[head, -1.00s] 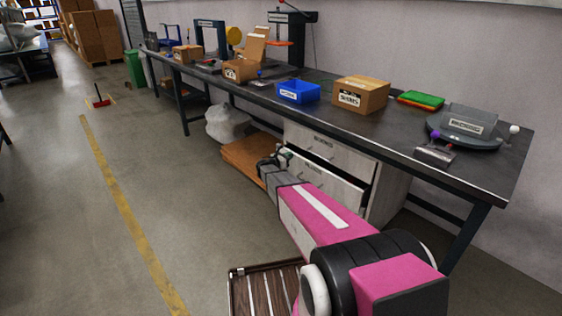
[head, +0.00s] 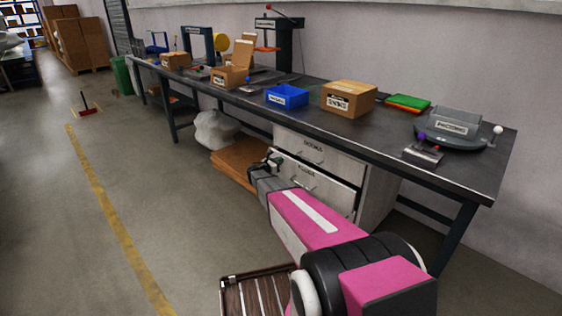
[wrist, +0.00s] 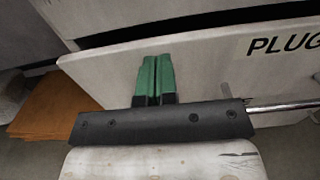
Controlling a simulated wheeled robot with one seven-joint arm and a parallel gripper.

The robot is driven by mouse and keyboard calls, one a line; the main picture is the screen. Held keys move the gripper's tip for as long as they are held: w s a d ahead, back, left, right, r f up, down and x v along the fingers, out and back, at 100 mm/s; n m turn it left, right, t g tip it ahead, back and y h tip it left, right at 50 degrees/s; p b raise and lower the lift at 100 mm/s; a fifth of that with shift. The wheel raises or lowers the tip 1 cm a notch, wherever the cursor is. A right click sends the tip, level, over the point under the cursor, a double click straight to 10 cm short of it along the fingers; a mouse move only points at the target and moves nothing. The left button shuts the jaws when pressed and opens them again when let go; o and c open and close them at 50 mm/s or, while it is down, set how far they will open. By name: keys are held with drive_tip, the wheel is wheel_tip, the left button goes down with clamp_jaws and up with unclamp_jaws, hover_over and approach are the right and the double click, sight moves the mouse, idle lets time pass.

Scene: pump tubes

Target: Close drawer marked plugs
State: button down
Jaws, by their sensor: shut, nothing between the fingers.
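The drawer marked plugs (head: 325,190) is the lower drawer of the white cabinet under the bench. Its white front also shows in the wrist view (wrist: 215,72), with part of its label at the right. A dark gap along its top edge shows that it stands a little open. My gripper (head: 276,160) is at the left part of this front, with its green fingertips (wrist: 154,76) shut together and empty. The tips appear against the front, but exact contact cannot be told. A metal handle bar (wrist: 285,106) lies right of the fingers.
An upper drawer (head: 318,152) sits above, apparently shut. A flat brown cardboard piece (head: 238,162) and a white sack (head: 215,130) lie left of the cabinet. The bench top (head: 385,125) overhangs it. The floor (head: 150,190) at the left is open.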

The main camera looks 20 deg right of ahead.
drive_tip(key=v, duration=1.1)
drive_tip(key=c, duration=1.7)
unclamp_jaws()
drive_tip(key=shift+s+a, duration=0.15)
drive_tip(key=shift+a, duration=0.05)
drive_tip(key=shift+c, duration=0.2)
drive_tip(key=o, duration=0.5)
drive_tip(key=shift+a, duration=0.1)
drive_tip(key=shift+o, duration=0.4)
drive_tip(key=s+d+f+m+g+h, duration=0.2)
drive_tip(key=f+m, duration=0.3)
drive_tip(key=m, duration=0.5)
drive_tip(key=shift+s+d+m+g, duration=0.4)
drive_tip(key=shift+s+d, duration=0.45)
drive_tip(key=shift+s+d+f+m+g+h, duration=1.2)
drive_tip(key=shift+s+d+f+m+g, duration=0.9)
drive_tip(key=shift+m, duration=4.3)
drive_tip(key=x, duration=1)
drive_tip(key=shift+s+f, duration=0.15)
clamp_jaws()
